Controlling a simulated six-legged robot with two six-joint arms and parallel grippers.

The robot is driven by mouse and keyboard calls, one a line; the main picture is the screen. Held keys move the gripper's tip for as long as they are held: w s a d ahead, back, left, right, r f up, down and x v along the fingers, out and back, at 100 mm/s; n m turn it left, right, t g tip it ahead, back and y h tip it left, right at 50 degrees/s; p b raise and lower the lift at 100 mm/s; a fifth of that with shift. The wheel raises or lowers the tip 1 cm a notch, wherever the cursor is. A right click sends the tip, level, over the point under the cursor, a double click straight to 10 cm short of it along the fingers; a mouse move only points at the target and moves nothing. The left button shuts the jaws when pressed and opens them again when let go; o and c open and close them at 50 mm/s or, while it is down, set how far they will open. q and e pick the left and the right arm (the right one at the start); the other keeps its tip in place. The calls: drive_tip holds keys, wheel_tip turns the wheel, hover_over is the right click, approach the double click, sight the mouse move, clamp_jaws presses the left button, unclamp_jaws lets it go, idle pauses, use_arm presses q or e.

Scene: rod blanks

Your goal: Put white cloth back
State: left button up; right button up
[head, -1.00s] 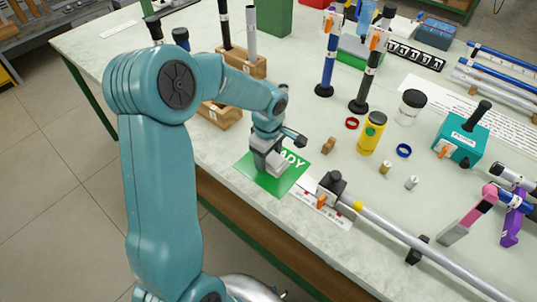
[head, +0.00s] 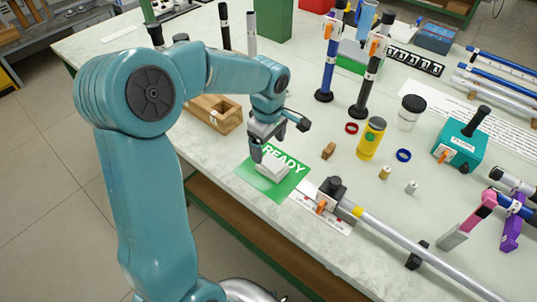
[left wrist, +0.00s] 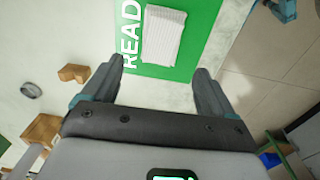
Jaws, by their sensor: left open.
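The white cloth (head: 272,168) is a small folded pad lying flat on the green READY mat (head: 287,185) near the table's front edge. My left gripper (head: 268,150) is just above and behind the cloth, pointing down. In the left wrist view, my left gripper (left wrist: 160,70) has its fingers spread with nothing between them. The white cloth (left wrist: 163,34) lies on the green mat (left wrist: 205,22) beyond the fingertips, clear of both. My right gripper is not in view.
A wooden block (head: 329,150), a red ring (head: 351,128) and a yellow canister (head: 371,139) stand right of the mat. A long rod (head: 400,237) lies along the front right. A wooden holder (head: 213,116) is on the left. Free tabletop lies between the mat and the holder.

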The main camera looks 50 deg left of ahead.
sight(268, 162)
use_arm(q)
wheel_tip(268, 162, up, 4)
drive_tip(key=shift+r, duration=0.25)
idle(0.5)
